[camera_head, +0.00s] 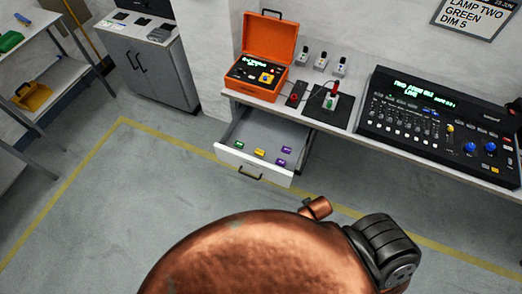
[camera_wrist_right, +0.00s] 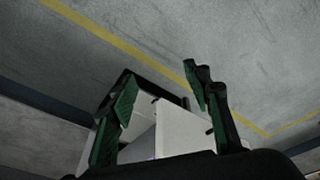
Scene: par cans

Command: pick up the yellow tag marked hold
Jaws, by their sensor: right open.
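The yellow tag (camera_head: 260,152) lies flat in the open drawer (camera_head: 255,171) under the bench in the head view. Its lettering is too small to read. A green tag (camera_head: 239,145) lies to its left, and two purple tags (camera_head: 286,149) lie to its right. My right gripper (camera_wrist_right: 160,76) is open in the right wrist view, with green-padded fingers spread apart and nothing held between them. A pale boxy shape shows beyond the fingers, and I cannot tell what it is. No tag is clear in that view. My left gripper is not in view.
An orange case (camera_head: 268,48) and a black lighting console (camera_head: 438,122) stand on the white bench (camera_head: 398,151). Small devices (camera_head: 321,62) stand near the wall. A grey cabinet (camera_head: 150,72) and a shelf with a yellow bin (camera_head: 33,97) are at left. The floor before the drawer is clear.

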